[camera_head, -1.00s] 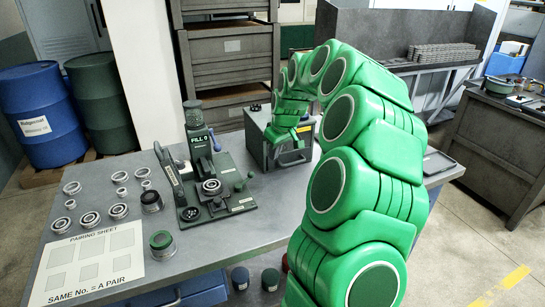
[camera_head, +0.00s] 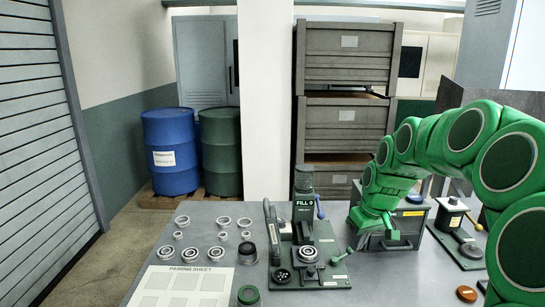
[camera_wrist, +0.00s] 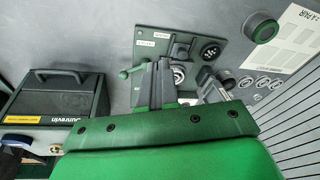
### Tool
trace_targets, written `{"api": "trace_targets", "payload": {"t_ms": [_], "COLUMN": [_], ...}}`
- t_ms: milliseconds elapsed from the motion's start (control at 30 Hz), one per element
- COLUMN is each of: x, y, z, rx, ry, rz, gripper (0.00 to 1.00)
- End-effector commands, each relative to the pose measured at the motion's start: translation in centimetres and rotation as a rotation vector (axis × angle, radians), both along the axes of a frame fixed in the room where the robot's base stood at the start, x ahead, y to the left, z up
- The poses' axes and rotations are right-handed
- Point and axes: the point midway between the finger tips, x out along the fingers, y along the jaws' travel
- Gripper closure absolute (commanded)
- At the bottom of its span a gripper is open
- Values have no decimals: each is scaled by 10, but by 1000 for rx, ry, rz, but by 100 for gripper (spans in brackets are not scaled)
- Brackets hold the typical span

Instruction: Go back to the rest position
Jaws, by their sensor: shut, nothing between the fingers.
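My green arm comes in from the right in the head view. My gripper (camera_head: 390,232) hangs at its end over the table, in front of the dark grey box (camera_head: 412,219). In the wrist view my gripper (camera_wrist: 157,68) points at the bench press, its fingers together with nothing held. The press (camera_head: 305,240), marked FILL, stands left of the gripper in the head view, with a bearing ring (camera_head: 307,254) on its base. The press base also shows in the wrist view (camera_wrist: 150,38).
Several loose rings (camera_head: 190,254) and a pairing sheet (camera_head: 180,288) lie on the grey table (camera_head: 215,207) at left. A green-topped jar (camera_head: 248,295) is at the front. Another fixture (camera_head: 455,232) stands right of the box. Blue (camera_head: 170,155) and green (camera_head: 220,150) drums stand behind.

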Motion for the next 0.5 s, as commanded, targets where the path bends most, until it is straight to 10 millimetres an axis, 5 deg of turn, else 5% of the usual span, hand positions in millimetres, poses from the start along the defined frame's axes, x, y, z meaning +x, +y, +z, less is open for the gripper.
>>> {"api": "trace_targets", "payload": {"t_ms": [500], "x": [-145], "y": [63], "z": [20], "rx": [-35], "ry": [140], "rz": [-56], "gripper": [100]}}
